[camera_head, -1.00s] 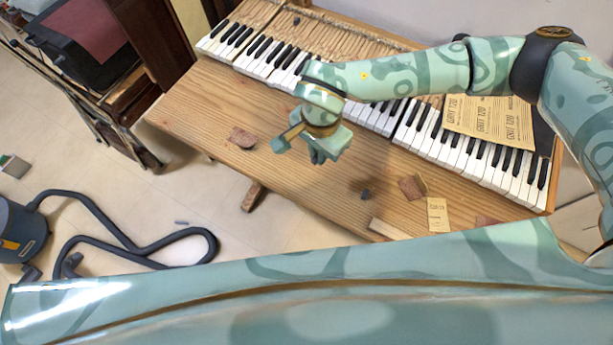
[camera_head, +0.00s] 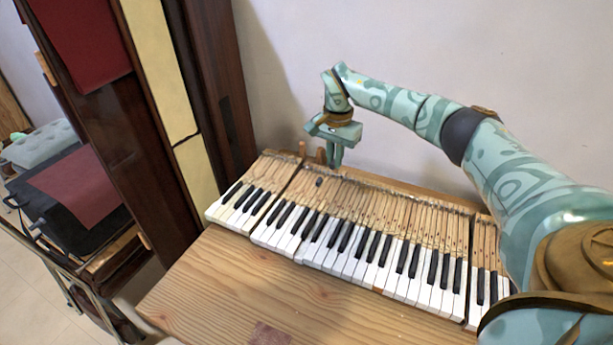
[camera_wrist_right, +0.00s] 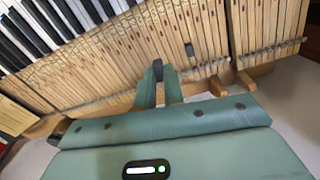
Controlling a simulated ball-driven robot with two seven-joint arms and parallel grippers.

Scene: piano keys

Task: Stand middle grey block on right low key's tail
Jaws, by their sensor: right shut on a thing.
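My right gripper (camera_head: 337,163) is behind the back edge of the keyboard, fingers pointing down, near the key tails. In the right wrist view its fingertips (camera_wrist_right: 160,76) are shut on a small dark grey block (camera_wrist_right: 158,68), held at the tips above the tails. In the head view the held block is too small to make out. Another dark grey block (camera_head: 318,183) rests on the bare wooden tails, near the gap beside the left group of keys (camera_head: 268,180). It also shows in the right wrist view (camera_wrist_right: 190,49). My left gripper is not in view.
Two wooden posts (camera_wrist_right: 218,86) stand at the keyboard's back edge, close beside the gripper. A wall is behind. The wooden bench (camera_head: 220,290) in front of the keys is mostly clear, with a reddish-brown piece (camera_head: 270,333). A dark cabinet (camera_head: 215,90) stands at left.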

